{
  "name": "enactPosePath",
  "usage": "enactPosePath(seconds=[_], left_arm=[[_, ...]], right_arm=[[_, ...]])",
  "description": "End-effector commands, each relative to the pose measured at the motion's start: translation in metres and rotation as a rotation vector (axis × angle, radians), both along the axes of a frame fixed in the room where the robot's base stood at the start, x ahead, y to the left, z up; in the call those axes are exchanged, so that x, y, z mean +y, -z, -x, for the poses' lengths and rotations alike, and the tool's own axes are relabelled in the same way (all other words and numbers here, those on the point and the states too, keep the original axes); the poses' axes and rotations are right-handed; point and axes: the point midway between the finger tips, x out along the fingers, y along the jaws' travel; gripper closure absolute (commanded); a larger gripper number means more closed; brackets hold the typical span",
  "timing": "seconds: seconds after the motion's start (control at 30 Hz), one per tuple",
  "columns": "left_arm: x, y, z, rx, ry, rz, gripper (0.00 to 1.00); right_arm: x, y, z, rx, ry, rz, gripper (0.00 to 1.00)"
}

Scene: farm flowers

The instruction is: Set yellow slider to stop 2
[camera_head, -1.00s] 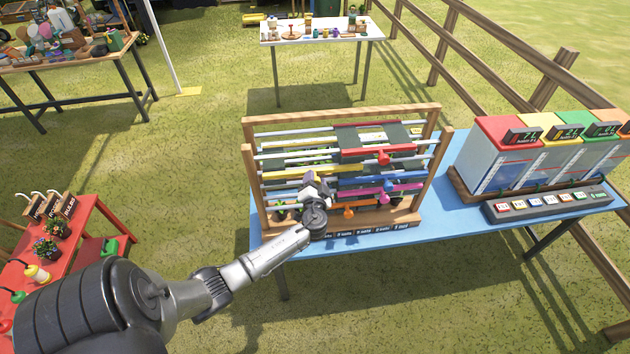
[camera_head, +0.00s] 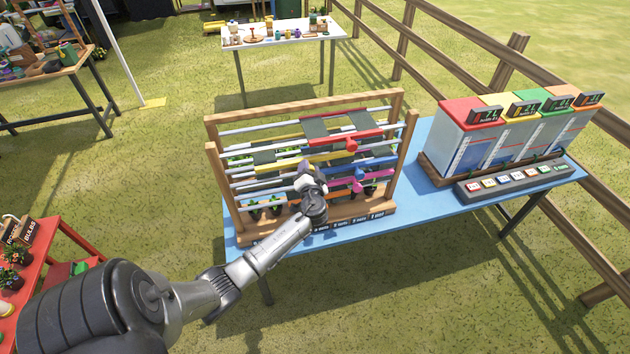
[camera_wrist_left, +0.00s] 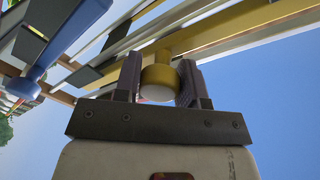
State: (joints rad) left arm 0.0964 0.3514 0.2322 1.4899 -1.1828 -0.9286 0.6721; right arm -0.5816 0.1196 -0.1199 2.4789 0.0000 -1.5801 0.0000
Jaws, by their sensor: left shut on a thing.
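The slider rack (camera_head: 212,160) is a wooden frame with several coloured sliders on pale horizontal rods. It stands on a blue table (camera_head: 420,210). The yellow slider (camera_head: 275,166) is a long bar at mid-height, left of the middle. My left gripper (camera_head: 307,172) is in front of the rack at that bar. In the left wrist view the gripper (camera_wrist_left: 160,78) is shut on the yellow slider's round knob (camera_wrist_left: 157,76), with one finger on each side. The gripper hides part of the lower sliders. The stop marks are too small to read. My right gripper is not in view.
A red slider (camera_head: 345,140) is above, and a blue slider (camera_head: 375,162) and a magenta slider (camera_head: 368,185) are on the right. A blue knob (camera_wrist_left: 25,85) is close to the left in the wrist view. Coloured bins (camera_head: 480,140) stand on the table's right.

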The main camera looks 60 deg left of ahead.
Motion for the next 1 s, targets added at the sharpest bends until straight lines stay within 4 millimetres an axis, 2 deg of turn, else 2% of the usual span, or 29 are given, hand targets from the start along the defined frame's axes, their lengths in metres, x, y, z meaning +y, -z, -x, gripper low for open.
enactPosePath(seconds=[0.07, 0.4, 0.43, 0.67, 1.0], left_arm=[[0.0044, 0.0028, 0.0013, 0.0, -0.012, 0.002, 1.0], [0.0059, 0.0008, 0.0021, 0.002, -0.018, 0.003, 1.0], [0.0059, 0.0008, 0.0021, 0.002, -0.018, 0.003, 0.6], [0.0059, 0.0005, 0.0021, 0.002, -0.018, 0.002, 0.38], [0.0, 0.0016, 0.004, 0.001, -0.017, 0.003, 0.38]], right_arm=[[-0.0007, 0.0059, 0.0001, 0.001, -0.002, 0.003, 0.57], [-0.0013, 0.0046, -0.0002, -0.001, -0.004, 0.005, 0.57], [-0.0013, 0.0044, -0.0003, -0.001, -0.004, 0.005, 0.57], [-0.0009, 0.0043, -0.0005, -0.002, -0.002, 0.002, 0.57], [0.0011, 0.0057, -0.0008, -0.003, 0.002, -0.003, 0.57]])
